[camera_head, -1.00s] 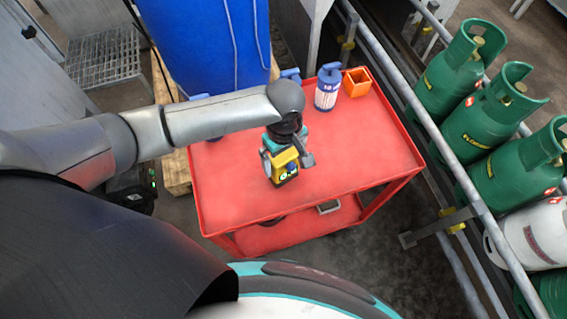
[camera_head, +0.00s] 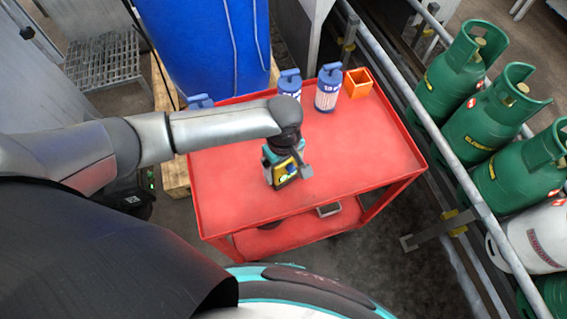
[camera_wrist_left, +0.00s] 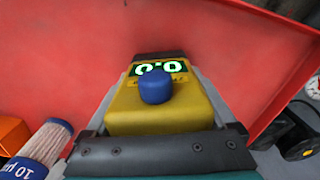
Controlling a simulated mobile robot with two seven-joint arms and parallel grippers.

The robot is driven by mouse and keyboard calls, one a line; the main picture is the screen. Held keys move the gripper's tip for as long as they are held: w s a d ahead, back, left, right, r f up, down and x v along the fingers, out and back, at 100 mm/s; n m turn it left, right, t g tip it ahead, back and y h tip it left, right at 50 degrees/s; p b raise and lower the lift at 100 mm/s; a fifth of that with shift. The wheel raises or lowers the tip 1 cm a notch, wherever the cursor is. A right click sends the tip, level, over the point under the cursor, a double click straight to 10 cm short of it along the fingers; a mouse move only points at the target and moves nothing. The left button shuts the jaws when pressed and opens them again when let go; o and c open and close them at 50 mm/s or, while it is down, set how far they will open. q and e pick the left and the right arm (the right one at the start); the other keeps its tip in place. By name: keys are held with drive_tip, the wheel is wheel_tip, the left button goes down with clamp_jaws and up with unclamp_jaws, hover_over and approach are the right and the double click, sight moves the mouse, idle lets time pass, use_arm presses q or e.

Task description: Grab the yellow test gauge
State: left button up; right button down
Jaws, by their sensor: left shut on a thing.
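The yellow test gauge (camera_head: 286,172) has a small lit display and a blue knob. In the head view it is at the middle of the red cart top, under my left arm. In the left wrist view the gauge (camera_wrist_left: 165,112) fills the middle of the picture, between the jaws. My left gripper (camera_head: 284,164) points down and is shut on the gauge. Its fingers are partly hidden by the wrist, and I cannot tell whether the gauge touches the cart top. My right gripper is not in view.
The red cart (camera_head: 365,150) has clear space right of the gauge. Blue-and-white cylinders (camera_head: 327,92) and an orange open box (camera_head: 358,82) stand along its back edge. A rail and green gas bottles (camera_head: 490,125) are at the right. A blue drum (camera_head: 205,45) stands behind.

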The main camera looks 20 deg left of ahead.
use_arm(q)
drive_tip(key=c, duration=0.5)
drive_tip(key=shift+r, duration=0.15)
